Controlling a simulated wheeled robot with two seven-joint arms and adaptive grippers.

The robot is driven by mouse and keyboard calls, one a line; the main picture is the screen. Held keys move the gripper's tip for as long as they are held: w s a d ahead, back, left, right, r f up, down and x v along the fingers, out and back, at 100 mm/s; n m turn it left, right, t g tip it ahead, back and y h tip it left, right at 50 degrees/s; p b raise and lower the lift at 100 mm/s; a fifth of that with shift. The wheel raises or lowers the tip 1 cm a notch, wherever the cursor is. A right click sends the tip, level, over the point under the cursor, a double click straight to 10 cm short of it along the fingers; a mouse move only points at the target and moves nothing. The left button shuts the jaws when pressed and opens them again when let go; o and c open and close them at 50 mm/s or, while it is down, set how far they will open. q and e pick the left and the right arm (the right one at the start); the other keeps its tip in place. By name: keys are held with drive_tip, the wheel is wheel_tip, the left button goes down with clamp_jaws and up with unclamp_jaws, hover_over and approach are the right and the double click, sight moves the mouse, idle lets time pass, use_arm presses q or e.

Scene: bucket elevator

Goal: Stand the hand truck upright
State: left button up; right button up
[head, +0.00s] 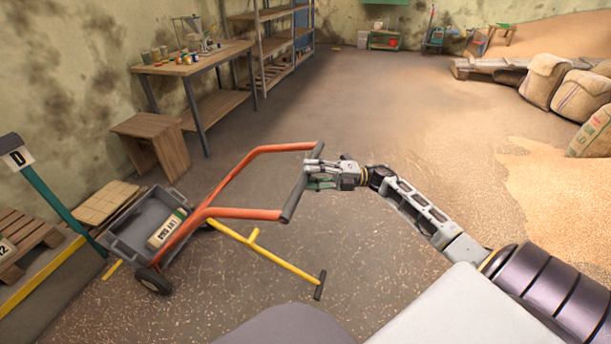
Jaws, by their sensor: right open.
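The hand truck (247,213) has an orange tubular frame with a dark grip bar (294,198) across its handle end. It leans far over, with the handle end toward me on the right and a black wheel (154,281) on the floor at the lower left. My right gripper (309,173) is open at the upper part of the grip bar, its fingers overlapping the bar in the picture. I cannot tell whether they touch it. The truck's far lower end is partly hidden by a grey tub. My left gripper is not in view.
A grey tub (128,240) holds a labelled bag (166,231). A yellow T-handle (265,252) extends over the floor below the truck. A wooden stool (158,145) and workbench (192,68) stand behind, a teal post (58,200) left. Open floor lies beyond; spilled grain (560,195) is right.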

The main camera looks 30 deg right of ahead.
drive_tip(key=shift+x, duration=0.9)
drive_tip(key=shift+c, duration=0.4)
clamp_jaws()
